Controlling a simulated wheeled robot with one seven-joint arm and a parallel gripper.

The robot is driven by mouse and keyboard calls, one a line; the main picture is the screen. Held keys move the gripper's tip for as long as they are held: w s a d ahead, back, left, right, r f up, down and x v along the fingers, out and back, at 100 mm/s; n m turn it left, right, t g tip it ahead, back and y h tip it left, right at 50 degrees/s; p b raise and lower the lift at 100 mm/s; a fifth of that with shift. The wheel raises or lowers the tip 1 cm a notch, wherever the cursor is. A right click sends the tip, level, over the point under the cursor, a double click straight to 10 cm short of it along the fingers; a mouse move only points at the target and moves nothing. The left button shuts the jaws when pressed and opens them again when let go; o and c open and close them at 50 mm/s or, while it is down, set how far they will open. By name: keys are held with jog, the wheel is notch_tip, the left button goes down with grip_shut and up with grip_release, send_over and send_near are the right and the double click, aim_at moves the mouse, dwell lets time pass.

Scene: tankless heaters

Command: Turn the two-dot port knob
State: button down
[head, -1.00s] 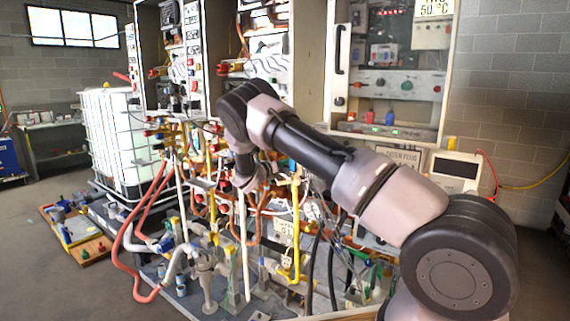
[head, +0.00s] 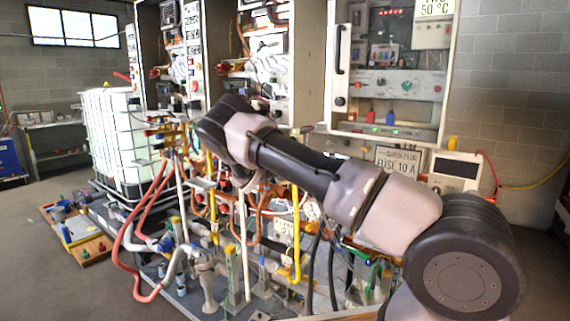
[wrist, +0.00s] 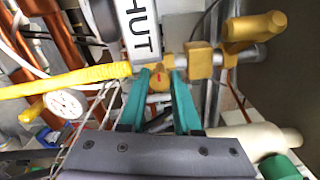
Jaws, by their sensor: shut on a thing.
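My gripper (wrist: 158,80) shows in the wrist view, with two teal fingers reaching up from a grey palm. It is shut on a small yellow-orange knob (wrist: 158,84) with a red mark, which sits between the fingertips. The fingers cover the knob's sides, and I cannot make out any dots on it. A yellow-brass valve body (wrist: 203,60) on a grey pipe is just right of the fingertips. In the head view my arm hides the gripper and the knob, so neither can be told apart there.
A white label reading "HUT" (wrist: 140,32) hangs close above the fingertips. A ribbed yellow pipe (wrist: 80,82) and a white round handle (wrist: 66,103) are at left. A cream cylinder (wrist: 265,141) is at lower right. Dense pipes and red hoses (head: 128,245) fill the rig.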

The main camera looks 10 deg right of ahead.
jog(key=shift+f+n, duration=0.1)
jog(key=shift+n, duration=1.5)
jog(key=c, duration=0.6)
grip_release()
jog(key=shift+s, duration=0.1)
jog(key=v, duration=1)
jog(key=shift+s+a, duration=0.25)
jog(key=shift+a, duration=0.05)
jog(key=shift+a, duration=0.1)
